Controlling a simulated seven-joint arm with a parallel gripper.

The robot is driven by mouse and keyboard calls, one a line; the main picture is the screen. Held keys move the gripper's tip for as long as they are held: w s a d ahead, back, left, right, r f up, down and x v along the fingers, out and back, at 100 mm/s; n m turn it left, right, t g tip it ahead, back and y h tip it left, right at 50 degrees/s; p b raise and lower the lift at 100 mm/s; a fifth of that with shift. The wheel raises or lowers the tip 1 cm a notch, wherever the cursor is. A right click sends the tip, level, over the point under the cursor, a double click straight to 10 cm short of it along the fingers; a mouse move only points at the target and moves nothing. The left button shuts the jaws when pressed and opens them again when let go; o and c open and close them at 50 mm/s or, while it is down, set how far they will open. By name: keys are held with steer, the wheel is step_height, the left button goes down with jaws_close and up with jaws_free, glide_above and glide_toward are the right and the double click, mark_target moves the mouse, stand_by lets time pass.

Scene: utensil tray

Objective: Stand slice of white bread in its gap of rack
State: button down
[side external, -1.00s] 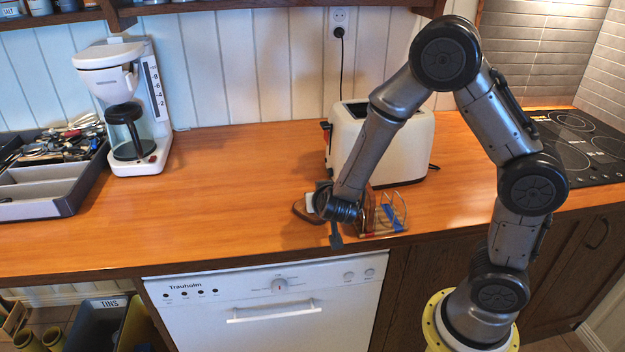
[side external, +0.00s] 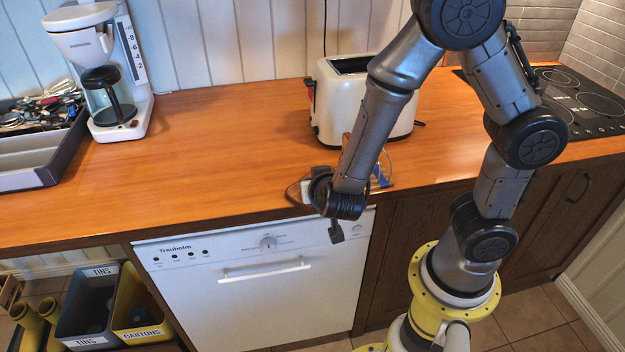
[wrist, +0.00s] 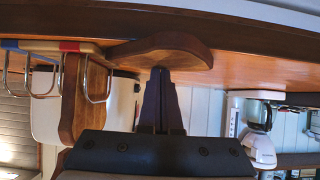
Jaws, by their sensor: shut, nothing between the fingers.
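My gripper (wrist: 160,74) is shut, with its dark fingers together and nothing between them. Its tips are at the near edge of a brown-crusted bread slice (wrist: 168,44) in the wrist view; whether they touch cannot be told. This slice appears to lie flat on the counter beside the rack. The wire rack (wrist: 42,46), with blue and red parts, is on the left of the wrist view. Another brown slice (wrist: 72,100) stands upright in it. In the side view the rack (side external: 383,172) is mostly hidden behind my forearm. Which slice is white bread is unclear.
A cream toaster (side external: 335,105) stands close behind the rack. The wooden counter (side external: 220,140) is clear to the left, as far as the coffee maker (side external: 125,100) and the cutlery tray (side external: 45,175). The counter's front edge is close to my wrist.

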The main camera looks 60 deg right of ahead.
steer(key=shift+s+r, duration=0.3)
steer(key=shift+r, duration=0.1)
steer(key=shift+s+d, duration=0.1)
steer(key=shift+s, duration=0.05)
steer(key=shift+s+a, duration=0.15)
steer(key=shift+a, duration=0.2)
steer(key=s+a, duration=0.7)
steer(key=s, duration=0.1)
steer(key=shift+a, duration=0.4)
steer(key=shift+r, duration=0.1)
